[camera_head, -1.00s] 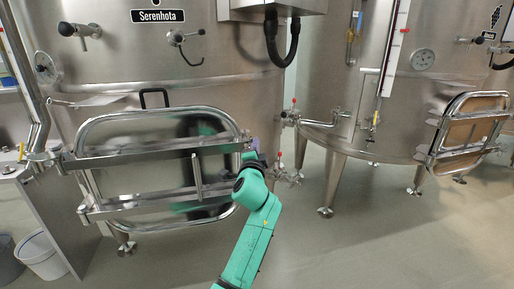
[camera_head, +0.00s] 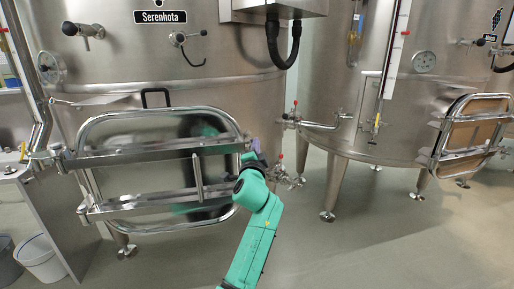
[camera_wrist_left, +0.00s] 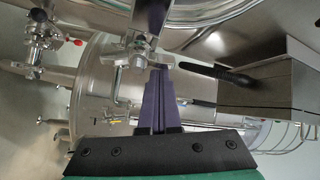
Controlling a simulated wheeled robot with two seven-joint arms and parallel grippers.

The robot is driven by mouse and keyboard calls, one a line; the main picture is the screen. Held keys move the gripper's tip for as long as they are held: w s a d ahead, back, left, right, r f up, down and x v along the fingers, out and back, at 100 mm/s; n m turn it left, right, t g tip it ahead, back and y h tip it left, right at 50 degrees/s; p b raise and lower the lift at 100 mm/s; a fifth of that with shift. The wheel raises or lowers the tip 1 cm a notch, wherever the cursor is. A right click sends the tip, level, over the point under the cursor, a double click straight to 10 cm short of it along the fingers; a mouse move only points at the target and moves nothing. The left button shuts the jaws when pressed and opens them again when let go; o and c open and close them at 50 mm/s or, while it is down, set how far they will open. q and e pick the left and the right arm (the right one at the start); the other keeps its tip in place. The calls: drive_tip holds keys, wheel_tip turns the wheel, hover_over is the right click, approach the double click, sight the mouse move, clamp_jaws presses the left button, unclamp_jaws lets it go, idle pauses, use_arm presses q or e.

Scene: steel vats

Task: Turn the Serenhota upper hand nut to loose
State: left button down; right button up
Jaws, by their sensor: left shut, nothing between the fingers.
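The vat labelled Serenhota (camera_head: 160,17) stands at the left in the head view. Its oblong hatch has an upper clamp bar (camera_head: 150,154) and a lower bar (camera_head: 150,204). The upper hand nut seems to sit at the bar's right end, mostly hidden beside my gripper; I cannot make out its angle. My left gripper (camera_head: 254,147) is at that end, its purple fingers shut and empty. In the left wrist view, the closed fingertips (camera_wrist_left: 160,70) are close beside a metal fitting (camera_wrist_left: 138,52), apparently the nut's; I cannot tell whether they touch. My right gripper is not in view.
A control box (camera_head: 272,8) with black hoses hangs above right. A second vat (camera_head: 385,120) stands further right. The floor (camera_head: 380,240) in front is clear.

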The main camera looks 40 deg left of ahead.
use_arm(q)
drive_tip(key=shift+s+a+f+n+y+b, duration=0.15)
drive_tip(key=shift+n+y+b, duration=0.1)
drive_tip(key=shift+n+b, duration=0.65)
drive_tip(key=shift+s+a+r+n+y+b, duration=0.1)
drive_tip(key=shift+n+y+b, duration=0.3)
drive_tip(key=shift+b, duration=0.75)
drive_tip(key=shift+s+a+f+n+y+b, duration=0.1)
drive_tip(key=shift+s+n+y+b, duration=0.05)
drive_tip(key=shift+n+b, duration=0.8)
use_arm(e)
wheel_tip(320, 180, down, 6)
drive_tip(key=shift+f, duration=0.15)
use_arm(q)
drive_tip(key=shift+n+b, duration=0.25)
drive_tip(key=shift+b, duration=0.4)
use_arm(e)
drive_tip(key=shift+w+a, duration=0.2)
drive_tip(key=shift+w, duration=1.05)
use_arm(q)
drive_tip(key=shift+s+n+y+b, duration=0.1)
drive_tip(key=shift+n+y+b, duration=0.35)
drive_tip(key=shift+b, duration=0.35)
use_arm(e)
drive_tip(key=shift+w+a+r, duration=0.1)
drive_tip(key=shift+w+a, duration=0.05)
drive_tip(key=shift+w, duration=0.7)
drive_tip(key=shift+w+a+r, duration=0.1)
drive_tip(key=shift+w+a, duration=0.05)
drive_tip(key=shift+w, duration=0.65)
